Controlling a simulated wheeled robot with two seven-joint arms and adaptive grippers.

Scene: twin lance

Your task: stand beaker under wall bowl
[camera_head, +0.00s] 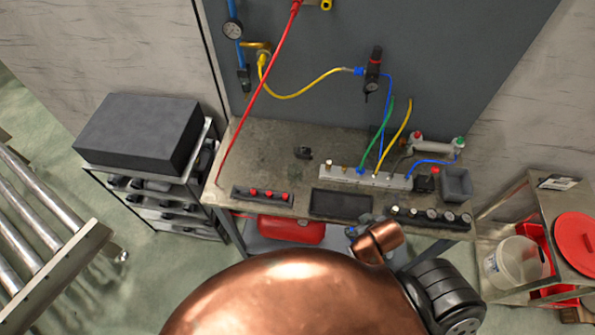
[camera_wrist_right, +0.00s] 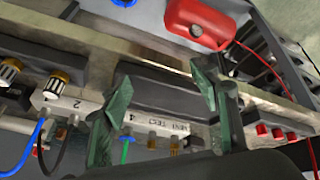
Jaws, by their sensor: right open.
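A black regulator with a dark bowl (camera_head: 372,82) hangs on the grey wall panel above the bench, with yellow and blue hoses at its top. I cannot pick out a beaker for certain in either view. My right gripper (camera_head: 364,226) is at the bench's front edge, near the black tray, partly hidden by my copper-coloured arm. In the right wrist view its two greenish fingers (camera_wrist_right: 160,80) are spread wide with nothing held between them. The black tray (camera_wrist_right: 165,95) shows behind them. My left gripper is not in view.
The bench (camera_head: 270,150) holds a fitting rack with red caps (camera_head: 262,194), a shallow black tray (camera_head: 341,204), a white manifold (camera_head: 365,178), gauges (camera_head: 432,217) and a grey bin (camera_head: 456,184). A clear bucket (camera_head: 515,263) stands on the right cart. A red hose (camera_head: 262,85) crosses the left side.

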